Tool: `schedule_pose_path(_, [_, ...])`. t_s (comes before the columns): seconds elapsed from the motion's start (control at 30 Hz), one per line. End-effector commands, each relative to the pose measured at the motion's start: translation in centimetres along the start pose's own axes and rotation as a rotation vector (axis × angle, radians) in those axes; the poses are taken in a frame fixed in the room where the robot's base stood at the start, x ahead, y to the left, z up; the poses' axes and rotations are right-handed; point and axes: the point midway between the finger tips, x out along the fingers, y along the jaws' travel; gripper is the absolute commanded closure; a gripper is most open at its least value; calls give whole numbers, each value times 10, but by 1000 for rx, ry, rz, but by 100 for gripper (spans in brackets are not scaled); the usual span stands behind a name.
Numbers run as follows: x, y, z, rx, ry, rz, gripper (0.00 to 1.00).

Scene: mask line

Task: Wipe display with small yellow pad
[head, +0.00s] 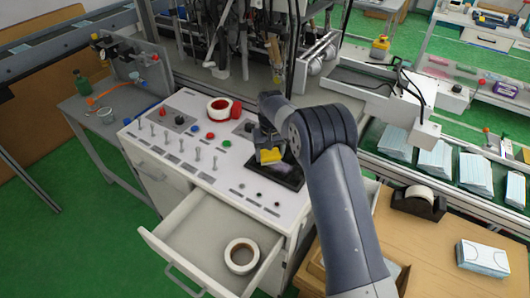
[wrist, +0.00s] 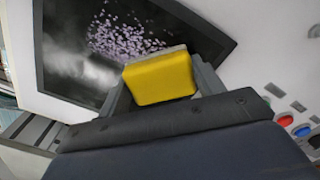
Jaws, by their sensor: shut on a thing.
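The small yellow pad (wrist: 160,79) is held between the two fingers of my gripper (wrist: 160,85) in the wrist view. It also shows in the head view (head: 270,156), at the left part of the display. The display (wrist: 75,45) is a dark screen with a black frame, with pale purple specks and a greyish smear on it. In the head view the display (head: 290,178) lies on the white control panel, partly hidden by my arm. My gripper is shut on the pad, over the display; I cannot tell whether the pad touches the screen.
The white control panel (head: 163,148) bears several switches and buttons. A red and white tape roll (head: 219,109) lies on its top. An open drawer (head: 196,243) below holds a white roll (head: 241,256). At right, a wooden table (head: 431,268) bears a tape dispenser (head: 418,204).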

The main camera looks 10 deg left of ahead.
Motion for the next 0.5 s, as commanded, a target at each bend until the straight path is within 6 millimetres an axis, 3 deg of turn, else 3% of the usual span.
schedule_pose_path(0.5, [1, 24, 25, 1, -4, 1, 55])
